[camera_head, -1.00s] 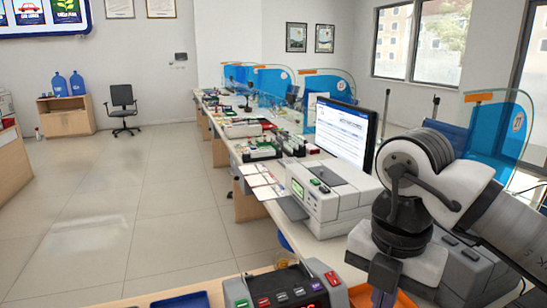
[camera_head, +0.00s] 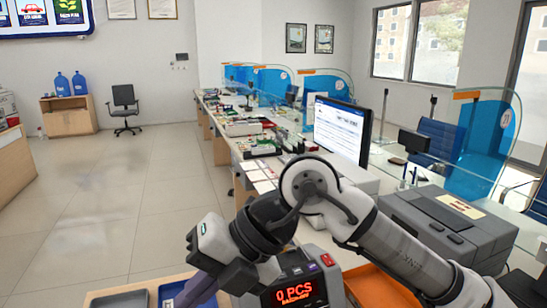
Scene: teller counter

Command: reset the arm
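My arm comes in from the lower right, bends at a white and grey joint above the counter, and reaches down to the left. My gripper (camera_head: 204,286) is at its end, low in the picture, over the front counter near a blue tray (camera_head: 190,292). Only a greyish-purple part of it shows from the side. I cannot see its fingertips, whether it is open or shut, or whether it holds anything. A counting machine (camera_head: 322,266) with a red "0 PCS" display stands to the right of the gripper, partly behind my wrist.
A dark grey tray (camera_head: 121,299) lies left of the blue tray, and an orange tray (camera_head: 382,287) lies right of the counting machine. A grey printer-like machine (camera_head: 455,222) and a monitor (camera_head: 342,127) stand behind my arm. Open floor (camera_head: 110,200) lies to the left.

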